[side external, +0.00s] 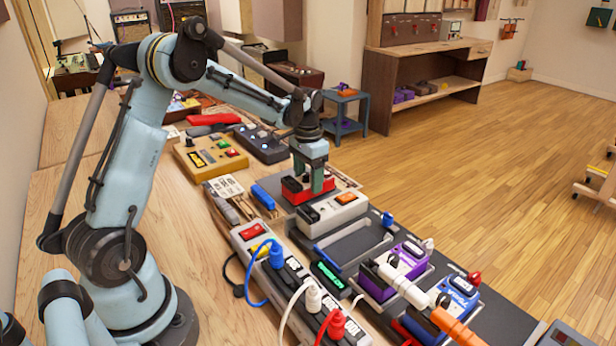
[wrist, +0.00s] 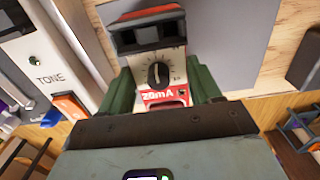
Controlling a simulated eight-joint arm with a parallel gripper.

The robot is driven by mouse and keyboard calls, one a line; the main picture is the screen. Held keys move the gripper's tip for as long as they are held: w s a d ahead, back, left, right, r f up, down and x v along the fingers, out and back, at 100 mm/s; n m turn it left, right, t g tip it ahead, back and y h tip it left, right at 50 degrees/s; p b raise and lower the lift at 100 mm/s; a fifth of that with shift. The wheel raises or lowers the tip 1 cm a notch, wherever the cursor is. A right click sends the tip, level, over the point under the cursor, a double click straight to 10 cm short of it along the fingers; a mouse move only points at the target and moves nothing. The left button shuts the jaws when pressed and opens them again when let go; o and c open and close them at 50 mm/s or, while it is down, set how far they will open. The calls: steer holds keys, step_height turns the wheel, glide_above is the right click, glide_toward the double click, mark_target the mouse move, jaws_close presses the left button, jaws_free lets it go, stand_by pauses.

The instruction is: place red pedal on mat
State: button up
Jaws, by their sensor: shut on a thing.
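The red pedal (side external: 293,191) is between the green fingers of my gripper (side external: 309,182), which is shut on it. In the wrist view the pedal (wrist: 158,72) shows a white face with a black knob and a red "20mA" label, flanked by the fingers of my gripper (wrist: 163,92). The grey mat (wrist: 237,45) lies beneath and beside the pedal. In the side view, dark grey mat (side external: 282,203) shows at the pedal's left edge. I cannot tell whether the pedal's base touches it.
A white pedal with an orange switch (side external: 347,198) stands close in front of the red pedal; it shows at left in the wrist view (wrist: 45,65). Purple (side external: 403,262) and blue (side external: 456,294) pedals, plugs and a power strip (side external: 250,236) crowd the foreground. A yellow pedal (side external: 212,153) sits behind.

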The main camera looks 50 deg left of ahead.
steer(key=shift+f, duration=0.5)
steer(key=shift+f, duration=0.15)
steer(key=o, duration=1.4)
